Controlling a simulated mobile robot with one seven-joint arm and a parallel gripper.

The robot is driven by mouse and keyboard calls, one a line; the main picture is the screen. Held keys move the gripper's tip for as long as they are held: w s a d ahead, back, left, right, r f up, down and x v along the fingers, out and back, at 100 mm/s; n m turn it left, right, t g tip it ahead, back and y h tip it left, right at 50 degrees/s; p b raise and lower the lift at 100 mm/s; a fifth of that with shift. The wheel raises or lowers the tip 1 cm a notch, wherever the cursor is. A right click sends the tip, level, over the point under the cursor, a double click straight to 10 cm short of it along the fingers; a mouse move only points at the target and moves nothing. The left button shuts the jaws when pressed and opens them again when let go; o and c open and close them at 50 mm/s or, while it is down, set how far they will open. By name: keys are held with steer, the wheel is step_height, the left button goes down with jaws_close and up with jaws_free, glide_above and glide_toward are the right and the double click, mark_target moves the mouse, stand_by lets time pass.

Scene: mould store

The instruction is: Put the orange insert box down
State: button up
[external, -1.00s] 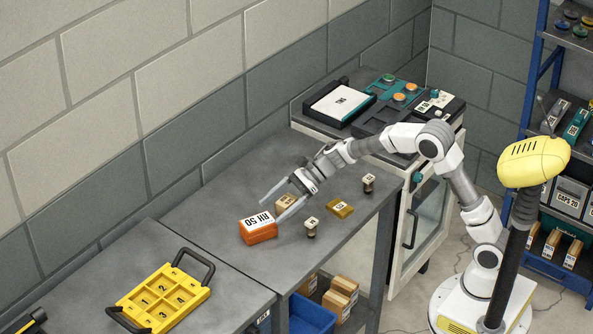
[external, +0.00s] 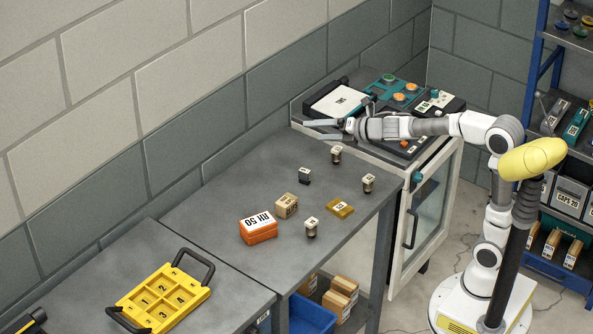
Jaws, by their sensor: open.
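The orange insert box (external: 258,231), with a white top lettered "RH 50", rests on the grey table (external: 240,192) near its left front part. My gripper (external: 313,130) is open and empty, above the far end of the table beside the cabinet top, well away from the orange box. Nothing shows between its fingers.
Near the orange box are a tan block (external: 287,206), a yellow piece (external: 340,208) and a small dark-and-white piece (external: 311,227). More small pieces (external: 304,175) stand farther back. A yellow tray (external: 165,300) with handles lies on the left table. The table's left rear area is clear.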

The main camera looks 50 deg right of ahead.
steer(key=s+d+f+m+g+h, duration=0.1)
steer(key=s+d+m+g+h, duration=0.2)
steer(key=s+m, duration=0.5)
steer(key=s+d+f+m+h, duration=0.1)
steer(key=s+d+m+h, duration=0.1)
steer(key=s+d+m, duration=0.5)
steer(key=s+a+f+m+g, duration=0.1)
steer(key=s+f+m, duration=0.2)
steer(key=s, duration=0.3)
steer(key=s+a+f+m+g+y, duration=0.1)
steer(key=s+a+f+m+g, duration=0.1)
steer(key=s+m, duration=0.3)
steer(key=s+a+f+m+g+y, duration=0.1)
steer(key=s+a+f+m+g, duration=0.1)
steer(key=s, duration=0.6)
steer(key=shift+f+m, duration=0.85)
steer(key=shift+m, duration=0.25)
step_height(320, 180, up, 16)
steer(key=p, duration=1.6)
steer(key=shift+r, duration=0.15)
